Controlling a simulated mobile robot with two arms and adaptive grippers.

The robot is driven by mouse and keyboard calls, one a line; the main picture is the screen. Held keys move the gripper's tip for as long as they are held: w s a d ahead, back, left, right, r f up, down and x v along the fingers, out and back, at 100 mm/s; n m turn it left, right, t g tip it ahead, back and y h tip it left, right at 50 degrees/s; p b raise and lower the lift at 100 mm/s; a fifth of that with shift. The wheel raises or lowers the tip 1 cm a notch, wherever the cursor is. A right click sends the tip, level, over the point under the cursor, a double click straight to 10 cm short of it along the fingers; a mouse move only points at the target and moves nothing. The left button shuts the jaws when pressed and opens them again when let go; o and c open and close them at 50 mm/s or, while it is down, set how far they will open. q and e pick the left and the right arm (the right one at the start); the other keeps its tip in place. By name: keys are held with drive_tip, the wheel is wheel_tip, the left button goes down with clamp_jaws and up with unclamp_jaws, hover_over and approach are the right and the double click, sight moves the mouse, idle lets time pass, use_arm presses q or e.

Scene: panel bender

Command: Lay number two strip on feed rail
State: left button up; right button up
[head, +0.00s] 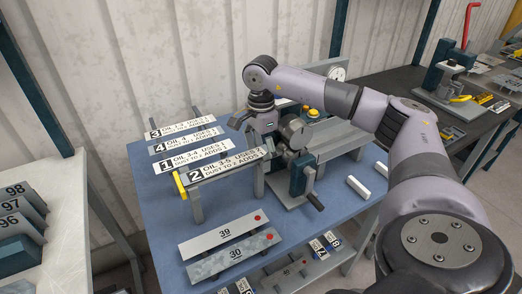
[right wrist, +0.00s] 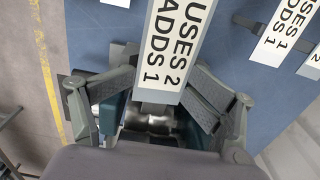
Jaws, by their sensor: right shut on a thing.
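The number two strip (head: 232,167) is white with black text reading "2 OIL 3-5 USES 2". It lies lengthwise along the feed rail (head: 228,183), which has a yellow end piece (head: 180,186) at its left. Whether strip and rail touch all along is hard to tell. My right gripper (head: 279,153) is at the strip's right end, near the bender. In the right wrist view, the gripper (right wrist: 163,92) is shut on the number two strip (right wrist: 172,50), its fingers on either side. The rail is mostly hidden under the strip. My left gripper is not in view.
Strips 3 (head: 182,127), 4 (head: 187,139) and 1 (head: 194,156) lie behind on a rack. The bender with its dark green crank (head: 303,176) stands right of the rail. Plates 39 (head: 222,232) and 30 (head: 233,257) lie in front.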

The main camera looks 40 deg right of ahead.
wheel_tip(320, 180, up, 12)
idle(0.6)
idle(0.5)
